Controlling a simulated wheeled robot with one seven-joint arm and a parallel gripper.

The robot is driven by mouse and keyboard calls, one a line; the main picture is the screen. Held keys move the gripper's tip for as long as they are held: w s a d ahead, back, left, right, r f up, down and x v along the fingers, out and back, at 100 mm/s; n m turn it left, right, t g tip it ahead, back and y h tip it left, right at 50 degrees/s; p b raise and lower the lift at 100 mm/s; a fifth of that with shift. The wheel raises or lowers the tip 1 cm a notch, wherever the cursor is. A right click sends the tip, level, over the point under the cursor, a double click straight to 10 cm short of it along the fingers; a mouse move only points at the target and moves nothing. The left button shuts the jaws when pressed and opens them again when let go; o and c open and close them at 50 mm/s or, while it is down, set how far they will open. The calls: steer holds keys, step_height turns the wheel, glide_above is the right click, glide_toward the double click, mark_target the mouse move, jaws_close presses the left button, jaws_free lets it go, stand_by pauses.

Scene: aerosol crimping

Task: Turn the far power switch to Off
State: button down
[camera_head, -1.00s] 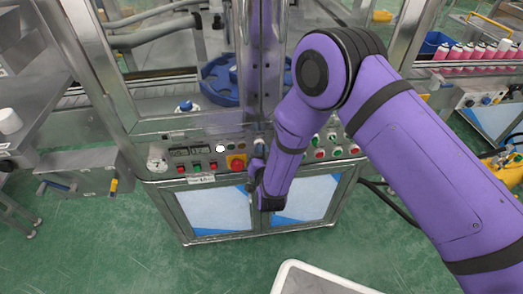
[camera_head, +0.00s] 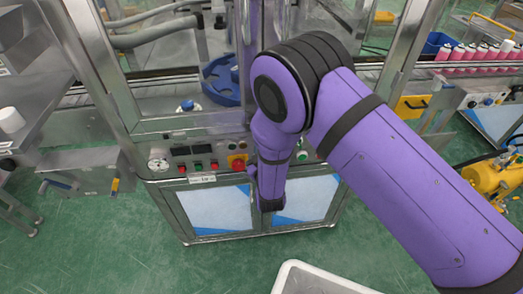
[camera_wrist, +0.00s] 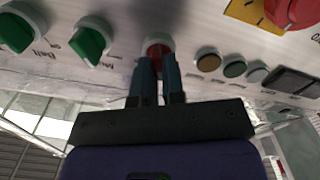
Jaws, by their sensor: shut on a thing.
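A red round switch knob (camera_wrist: 158,44) with a pale rim sits on the panel in the wrist view. My gripper (camera_wrist: 158,82) is shut on this knob, with its two dark fingers close together over it. The fingers cover part of the knob, so its pointing direction and label cannot be read. In the head view my arm hides this knob and my gripper. The control panel (camera_head: 215,150) runs across the front of the metal machine.
Two green knobs (camera_wrist: 92,38) (camera_wrist: 18,30) are on the left in the wrist view. Several small round buttons (camera_wrist: 234,68) and a red emergency button (camera_wrist: 292,12) on yellow are on the right. A white bin (camera_head: 315,280) stands on the floor in front.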

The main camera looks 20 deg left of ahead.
steer(key=shift+n, duration=0.6)
steer(key=c, duration=1.2)
jaws_free()
steer(key=shift+s, duration=0.1)
steer(key=v, duration=1)
steer(key=shift+s+d, duration=0.25)
